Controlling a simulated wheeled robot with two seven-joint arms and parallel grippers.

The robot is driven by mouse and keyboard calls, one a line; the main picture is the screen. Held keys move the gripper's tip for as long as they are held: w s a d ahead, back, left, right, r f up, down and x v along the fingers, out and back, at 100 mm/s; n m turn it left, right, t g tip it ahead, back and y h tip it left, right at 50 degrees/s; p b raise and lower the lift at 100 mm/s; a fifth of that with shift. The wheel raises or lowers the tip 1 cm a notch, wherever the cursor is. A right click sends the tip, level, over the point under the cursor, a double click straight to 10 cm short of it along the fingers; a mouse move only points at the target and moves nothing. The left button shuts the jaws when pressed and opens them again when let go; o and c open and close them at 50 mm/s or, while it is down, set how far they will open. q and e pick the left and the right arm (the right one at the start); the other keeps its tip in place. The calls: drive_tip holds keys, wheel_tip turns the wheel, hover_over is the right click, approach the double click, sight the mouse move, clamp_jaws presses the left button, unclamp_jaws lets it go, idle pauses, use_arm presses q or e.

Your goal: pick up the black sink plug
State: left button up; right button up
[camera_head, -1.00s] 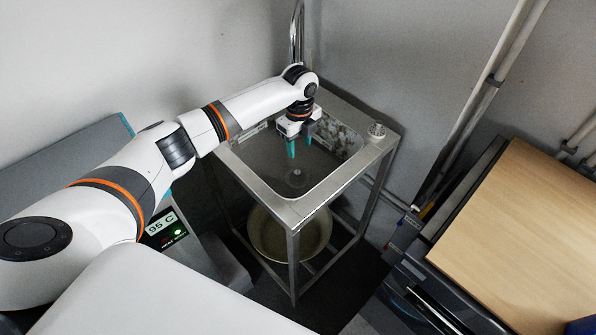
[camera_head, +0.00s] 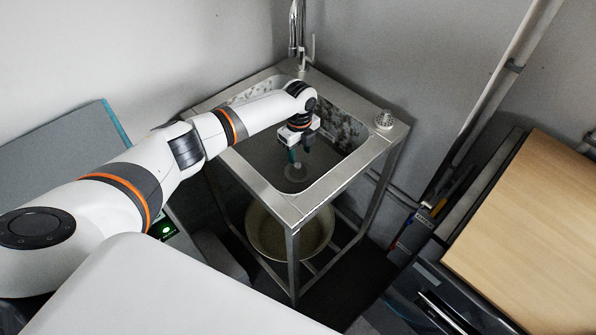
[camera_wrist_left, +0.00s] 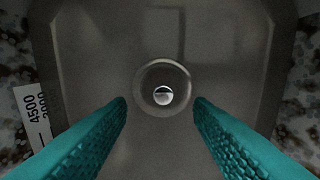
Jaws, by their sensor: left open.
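A dark grey round plug (camera_wrist_left: 162,86) with a small shiny round knob sits on the floor of the sink basin, in the middle of the left wrist view. My right gripper is not seen.
The metal sink (camera_head: 339,183) stands on a frame against the wall corner, with a tall faucet (camera_head: 296,30) behind. A perforated metal strainer (camera_head: 384,121) sits on its right rim. A tan basin (camera_head: 262,235) lies beneath. A wooden-topped cabinet (camera_head: 540,225) is at right.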

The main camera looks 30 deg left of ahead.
sight(298, 165)
use_arm(q)
wheel_tip(298, 165, down, 5)
drive_tip(key=shift+s+a+f, duration=0.1)
drive_tip(key=shift+s+a, duration=0.05)
drive_tip(key=shift+c, duration=0.2)
clamp_jaws()
